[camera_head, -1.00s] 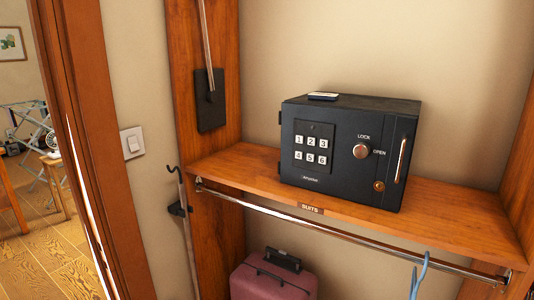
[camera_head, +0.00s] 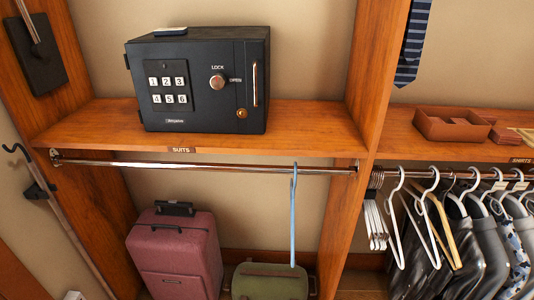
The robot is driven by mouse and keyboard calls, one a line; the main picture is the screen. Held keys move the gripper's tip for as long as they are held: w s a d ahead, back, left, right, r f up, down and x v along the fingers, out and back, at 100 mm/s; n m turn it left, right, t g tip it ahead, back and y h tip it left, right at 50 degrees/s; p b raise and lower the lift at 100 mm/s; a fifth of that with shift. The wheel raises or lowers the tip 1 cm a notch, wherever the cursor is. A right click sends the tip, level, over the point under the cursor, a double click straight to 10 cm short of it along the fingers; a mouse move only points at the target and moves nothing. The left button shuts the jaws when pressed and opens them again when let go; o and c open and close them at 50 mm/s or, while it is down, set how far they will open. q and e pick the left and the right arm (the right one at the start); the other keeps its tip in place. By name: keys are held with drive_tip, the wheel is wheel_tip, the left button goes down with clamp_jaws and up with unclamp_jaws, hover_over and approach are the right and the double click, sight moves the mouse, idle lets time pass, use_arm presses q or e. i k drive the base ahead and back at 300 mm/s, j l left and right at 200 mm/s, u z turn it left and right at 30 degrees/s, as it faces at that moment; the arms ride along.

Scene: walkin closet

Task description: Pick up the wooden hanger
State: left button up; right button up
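A tan wooden hanger (camera_head: 443,222) hangs on the chrome rod (camera_head: 470,175) of the right closet bay. It hangs between white hangers (camera_head: 399,232) on its left and dark garments (camera_head: 464,245) on its right. White hangers and clothes crowd close around it, and part of it is hidden. Neither of my grippers is in view.
A black safe (camera_head: 198,85) stands on the left shelf (camera_head: 305,125). Below hang a blue hanger (camera_head: 293,215) on its own rod, with a maroon suitcase (camera_head: 175,255) and a green bag (camera_head: 270,283) underneath. A wooden upright (camera_head: 378,75) divides the bays. Brown trays (camera_head: 450,126) lie on the right shelf.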

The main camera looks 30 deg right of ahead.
sight(458, 265)
drive_tip(key=z, duration=2.15)
drive_tip(key=i+l, duration=0.1)
drive_tip(key=l, duration=0.35)
drive_tip(key=i+l, duration=0.15)
drive_tip(key=l, duration=0.35)
